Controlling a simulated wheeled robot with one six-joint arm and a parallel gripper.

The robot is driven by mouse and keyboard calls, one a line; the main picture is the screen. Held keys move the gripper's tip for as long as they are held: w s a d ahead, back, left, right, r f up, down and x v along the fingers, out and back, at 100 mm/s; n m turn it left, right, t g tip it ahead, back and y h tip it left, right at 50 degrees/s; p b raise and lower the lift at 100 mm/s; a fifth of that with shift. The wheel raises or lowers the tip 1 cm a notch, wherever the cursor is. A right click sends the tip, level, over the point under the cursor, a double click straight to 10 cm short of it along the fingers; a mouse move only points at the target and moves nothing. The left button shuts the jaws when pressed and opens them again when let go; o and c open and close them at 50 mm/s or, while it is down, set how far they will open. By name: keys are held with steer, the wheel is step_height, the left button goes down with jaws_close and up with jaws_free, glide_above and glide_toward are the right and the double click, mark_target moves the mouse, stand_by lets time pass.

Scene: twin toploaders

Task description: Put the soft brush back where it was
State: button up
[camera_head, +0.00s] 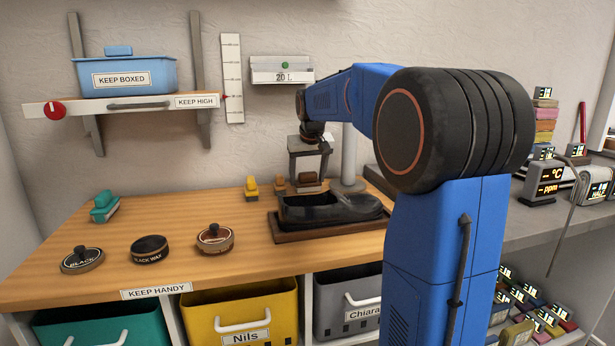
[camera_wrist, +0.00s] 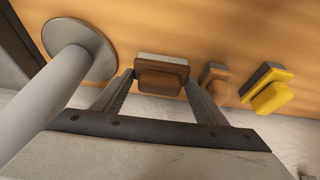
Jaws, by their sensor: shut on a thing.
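A brown brush with a pale bristle edge (camera_wrist: 161,76) is between the two fingers of my gripper (camera_head: 308,180). My gripper is shut on it at the back of the wooden bench, just left of a grey post. The brush also shows in the head view (camera_head: 308,178), low over or on the bench; I cannot tell if it touches. A smaller brown brush (camera_head: 279,185) and a yellow brush (camera_head: 251,187) stand in a row to its left. In the wrist view, the small brown brush (camera_wrist: 214,80) and yellow brush (camera_wrist: 268,92) lie right of my gripper.
A black shoe (camera_head: 325,210) on a dark tray lies in front of my gripper. The grey post (camera_wrist: 55,95) rises close beside it. A teal brush (camera_head: 104,206) and several round tins (camera_head: 150,249) are at the left. The bench between is clear.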

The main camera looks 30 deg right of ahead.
steer(key=shift+f, duration=0.15)
steer(key=o, duration=1)
steer(key=v, duration=1.2)
